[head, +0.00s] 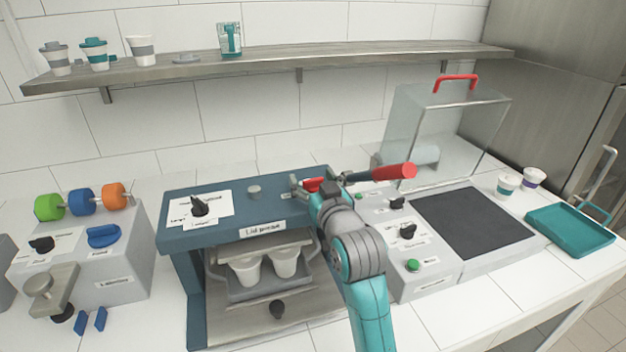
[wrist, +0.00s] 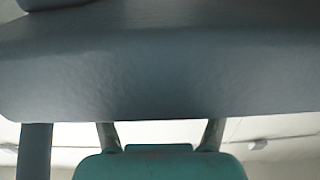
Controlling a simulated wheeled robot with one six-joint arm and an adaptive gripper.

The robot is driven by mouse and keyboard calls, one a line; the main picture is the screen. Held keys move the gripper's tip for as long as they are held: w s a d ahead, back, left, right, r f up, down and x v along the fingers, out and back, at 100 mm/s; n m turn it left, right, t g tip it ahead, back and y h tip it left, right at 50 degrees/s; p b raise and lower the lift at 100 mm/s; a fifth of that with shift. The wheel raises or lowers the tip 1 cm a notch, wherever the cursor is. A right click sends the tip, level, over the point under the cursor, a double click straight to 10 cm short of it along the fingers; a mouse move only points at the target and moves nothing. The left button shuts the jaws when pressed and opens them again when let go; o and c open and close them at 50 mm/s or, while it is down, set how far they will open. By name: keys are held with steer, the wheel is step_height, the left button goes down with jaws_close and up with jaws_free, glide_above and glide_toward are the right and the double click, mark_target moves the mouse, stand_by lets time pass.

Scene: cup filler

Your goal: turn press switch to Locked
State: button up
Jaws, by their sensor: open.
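The lid press (head: 262,229) is a blue machine in the middle of the counter. Its switch is a black knob (head: 199,206) on a white label plate at the left of the press top. The label print is too small to read, so I cannot tell which setting the knob points to. My gripper (head: 300,184) is over the right end of the press top, well to the right of the knob and not touching it. In the wrist view my gripper (wrist: 160,135) has its two fingers apart with nothing seen between them, and a blue-grey surface fills the upper part.
Two white cups (head: 246,270) stand in the press bay. A red-handled lever (head: 393,172) is just right of my wrist. A grey machine (head: 102,252) with coloured rollers stands left. A clear hood (head: 450,130) and teal tray (head: 570,232) are right.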

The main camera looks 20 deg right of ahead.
steer(key=shift+s, duration=0.1)
steer(key=s, duration=1.1)
steer(key=shift+s, duration=0.4)
steer(key=shift+d, duration=0.1)
steer(key=shift+g, duration=0.8)
steer(key=s+f, duration=0.5)
steer(key=f, duration=0.1)
steer(key=s+f, duration=0.5)
steer(key=f, duration=0.2)
steer(key=s+f, duration=0.6)
steer(key=f, duration=0.1)
steer(key=shift+s+f, duration=0.1)
steer(key=shift+f, duration=0.1)
steer(key=s+f, duration=0.2)
steer(key=s, duration=1.1)
steer(key=s+f+g, duration=0.1)
steer(key=s+f, duration=0.2)
steer(key=s, duration=1)
steer(key=shift+g, duration=0.3)
